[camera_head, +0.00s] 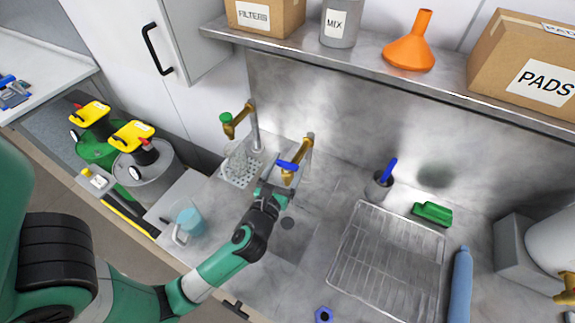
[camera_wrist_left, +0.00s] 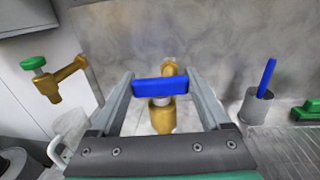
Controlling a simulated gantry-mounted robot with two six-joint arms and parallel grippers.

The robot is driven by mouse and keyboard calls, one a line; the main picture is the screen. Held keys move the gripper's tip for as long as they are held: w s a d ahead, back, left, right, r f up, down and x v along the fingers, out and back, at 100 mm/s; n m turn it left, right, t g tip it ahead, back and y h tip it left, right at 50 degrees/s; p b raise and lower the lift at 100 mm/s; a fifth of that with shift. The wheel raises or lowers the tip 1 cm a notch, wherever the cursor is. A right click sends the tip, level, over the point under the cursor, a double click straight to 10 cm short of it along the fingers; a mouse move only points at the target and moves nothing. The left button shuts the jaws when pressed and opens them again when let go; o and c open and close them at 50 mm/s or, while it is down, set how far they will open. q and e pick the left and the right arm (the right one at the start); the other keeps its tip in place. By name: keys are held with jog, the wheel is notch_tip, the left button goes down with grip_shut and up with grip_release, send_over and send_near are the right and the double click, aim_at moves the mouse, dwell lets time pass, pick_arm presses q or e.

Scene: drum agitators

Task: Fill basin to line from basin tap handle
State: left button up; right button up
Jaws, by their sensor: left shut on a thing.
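The basin tap (camera_head: 306,150) is brass with a blue handle (camera_head: 287,166), standing at the back of the steel basin (camera_head: 300,243). My left gripper (camera_head: 283,171) is at the tap. In the left wrist view its two fingers are on either side of the blue bar handle (camera_wrist_left: 160,87), shut on its ends. The basin has a dark round drain in its floor, partly beside my left wrist. I cannot make out a fill line or a water level. Whether water runs from the spout is hidden by the gripper. My right gripper is not in view.
A green-handled tap (camera_head: 240,120) stands left, with a clear vessel (camera_head: 238,160) below it. A wire rack (camera_head: 388,262), a grey cup with a blue handle (camera_head: 380,186) and a green block (camera_head: 431,213) lie right. A shelf (camera_head: 370,73) overhangs the back.

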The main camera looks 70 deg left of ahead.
pick_arm(q)
jog(key=n+g+y+b, duration=0.1)
jog(key=n+g, duration=0.1)
jog(key=n+g+y+b, duration=0.2)
jog(key=g, duration=0.1)
jog(key=shift+w+f, duration=0.1)
jog(key=shift+f, duration=0.05)
jog(key=n+g+b, duration=0.2)
jog(key=g+b, duration=0.2)
jog(key=n+g+b, duration=0.3)
jog(key=g+b, duration=0.1)
jog(key=n+g+b, duration=0.3)
jog(key=g+b, duration=0.1)
jog(key=shift+f+g+y+b, duration=0.1)
jog(key=shift+g+y+b, duration=0.2)
jog(key=shift+y+b, duration=0.1)
jog(key=shift+r+n+g+h+b, duration=0.3)
jog(key=shift+n+g+b, duration=0.2)
jog(key=shift+g+b, duration=0.2)
jog(key=o, duration=1.2)
